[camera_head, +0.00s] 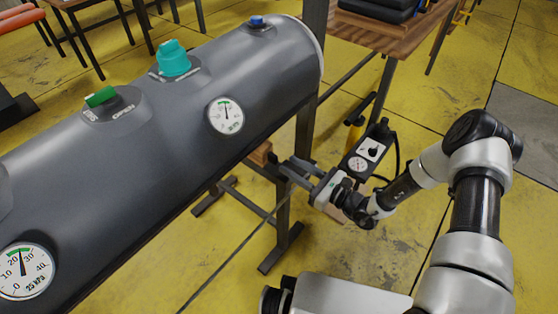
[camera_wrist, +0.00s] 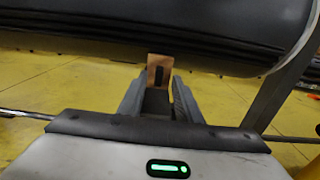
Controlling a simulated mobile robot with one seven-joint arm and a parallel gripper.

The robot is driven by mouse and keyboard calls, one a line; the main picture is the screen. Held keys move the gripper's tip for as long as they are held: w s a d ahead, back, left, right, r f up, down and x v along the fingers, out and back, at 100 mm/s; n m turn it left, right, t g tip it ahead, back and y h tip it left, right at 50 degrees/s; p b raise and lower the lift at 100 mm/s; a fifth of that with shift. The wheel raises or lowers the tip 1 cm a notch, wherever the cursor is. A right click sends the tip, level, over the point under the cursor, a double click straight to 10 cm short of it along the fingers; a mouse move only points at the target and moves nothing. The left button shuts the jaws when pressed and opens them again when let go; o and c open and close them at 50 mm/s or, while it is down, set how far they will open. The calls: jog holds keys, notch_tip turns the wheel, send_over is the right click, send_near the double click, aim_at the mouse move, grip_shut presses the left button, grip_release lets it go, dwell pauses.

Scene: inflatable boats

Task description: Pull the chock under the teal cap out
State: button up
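The teal cap (camera_head: 174,60) sits on top of the grey boat tube in the head view. A wooden chock (camera_head: 260,154) pokes out from under the tube's near side. In the wrist view the chock (camera_wrist: 153,68) shows its end face with a dark slot, right below the tube. My gripper (camera_head: 287,166) is level with the chock, its fingers pointing at it. The fingers are apart, with the chock's end centred between or just beyond their tips. I see no finger clearly touching it. The chock's far part is hidden under the tube.
The grey tube (camera_head: 130,140) hangs over my fingertips and also fills the top of the wrist view. A dark stand post (camera_head: 284,205) is close to my gripper. A black pump box with a gauge (camera_head: 368,152) stands behind my wrist. Yellow floor is clear below.

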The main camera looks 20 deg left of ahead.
aim_at(277, 158)
jog(key=x, duration=0.5)
jog(key=shift+w+a+b, duration=0.15)
jog(key=shift+a+b, duration=0.2)
jog(key=shift+b, duration=0.05)
grip_shut()
